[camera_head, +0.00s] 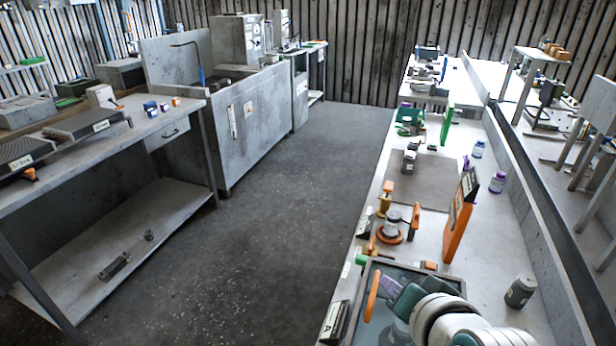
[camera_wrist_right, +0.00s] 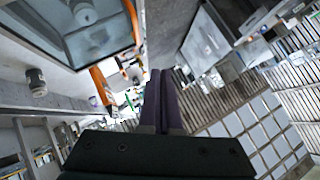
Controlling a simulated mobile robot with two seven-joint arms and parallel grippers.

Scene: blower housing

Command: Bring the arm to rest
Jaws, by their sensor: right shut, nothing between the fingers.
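My right arm (camera_head: 465,325) comes in at the bottom right of the head view, over the near end of the right-hand bench. Its gripper (camera_head: 390,285) is above the dark-rimmed tray and partly hidden by my own wrist. In the right wrist view its two dark fingers (camera_wrist_right: 161,100) lie together, shut, with nothing between them. They point away from the camera, with open space and the wall beyond. My left gripper is not in view.
The dark-rimmed tray (camera_head: 430,272) lies under my arm. A dark jar (camera_head: 520,292) stands right of it; an orange upright holder (camera_head: 458,225) stands behind. A round part on an orange base (camera_head: 390,236) is further left. The aisle floor (camera_head: 290,210) is clear.

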